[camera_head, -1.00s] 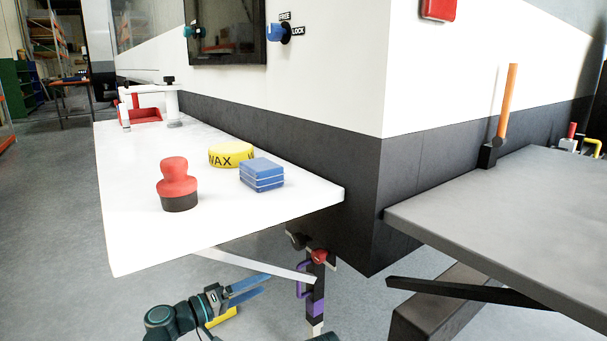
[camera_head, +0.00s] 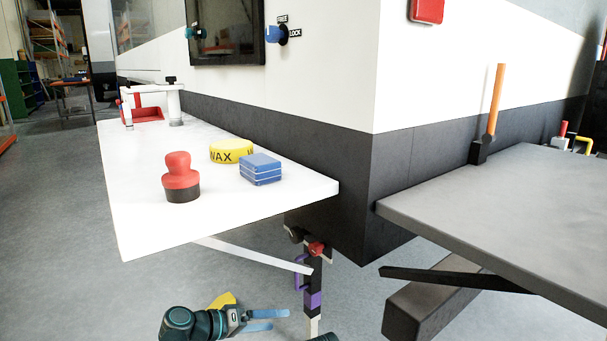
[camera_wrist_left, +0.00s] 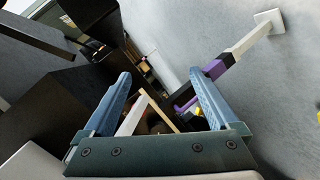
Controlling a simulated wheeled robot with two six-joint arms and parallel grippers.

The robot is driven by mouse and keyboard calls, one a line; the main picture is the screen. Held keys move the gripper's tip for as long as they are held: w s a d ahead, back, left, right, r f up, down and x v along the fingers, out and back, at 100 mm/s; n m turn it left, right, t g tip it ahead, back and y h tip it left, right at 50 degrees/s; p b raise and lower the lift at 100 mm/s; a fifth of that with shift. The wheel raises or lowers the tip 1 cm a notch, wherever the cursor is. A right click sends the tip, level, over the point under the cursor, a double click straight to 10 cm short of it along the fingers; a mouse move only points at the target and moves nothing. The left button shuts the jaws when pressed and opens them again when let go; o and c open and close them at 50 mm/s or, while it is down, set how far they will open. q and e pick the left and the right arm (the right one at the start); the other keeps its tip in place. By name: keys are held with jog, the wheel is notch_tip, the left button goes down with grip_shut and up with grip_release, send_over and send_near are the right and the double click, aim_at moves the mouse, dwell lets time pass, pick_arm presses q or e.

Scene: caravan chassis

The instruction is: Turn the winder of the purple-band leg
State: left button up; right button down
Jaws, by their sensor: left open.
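The purple-band leg (camera_head: 313,282) hangs below the corner of the white shelf, with a dark upper part, a purple band (camera_head: 313,300) and a white lower part. A red knob (camera_head: 316,248) sits at its top. A purple handle (camera_head: 299,272) is on its left side. My left gripper (camera_head: 270,320) is open and empty, low and left of the leg, apart from it. In the left wrist view the leg (camera_wrist_left: 240,50) runs to a white foot, and its purple handle (camera_wrist_left: 186,104) shows between my open blue fingers (camera_wrist_left: 160,95). My right gripper is not in view.
The white shelf (camera_head: 140,225) bears a red-topped stamp-like object (camera_head: 180,178), a yellow WAX tin (camera_head: 231,151) and a blue block (camera_head: 260,169). A white brace (camera_head: 250,253) slants under it. A grey table (camera_head: 500,215) and dark beam (camera_head: 430,300) are at right.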

pick_arm(q)
jog(key=s+a+f+g+y, duration=0.2)
jog(key=s+f+g+y, duration=0.3)
jog(key=f, duration=0.5)
jog(key=s+a+f+y, duration=0.4)
jog(key=s+a+y, duration=0.1)
jog(key=a+y, duration=0.2)
jog(key=s+d+r+m+p, duration=0.1)
jog(key=s+d+r+p, duration=0.1)
jog(key=r+p, duration=1.4)
jog(key=s+d+r+m+g+p, duration=0.1)
jog(key=d+r+p, duration=0.4)
jog(key=r+p, duration=1.1)
jog(key=s+d+r+m+y+p, duration=0.1)
jog(key=d+r+p, duration=0.3)
jog(key=r+p, duration=1.2)
jog(key=shift+s+m+g, duration=0.4)
jog(key=shift+s+m, duration=0.1)
jog(key=shift+s, duration=0.4)
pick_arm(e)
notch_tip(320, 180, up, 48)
pick_arm(q)
jog(key=shift+d, duration=0.1)
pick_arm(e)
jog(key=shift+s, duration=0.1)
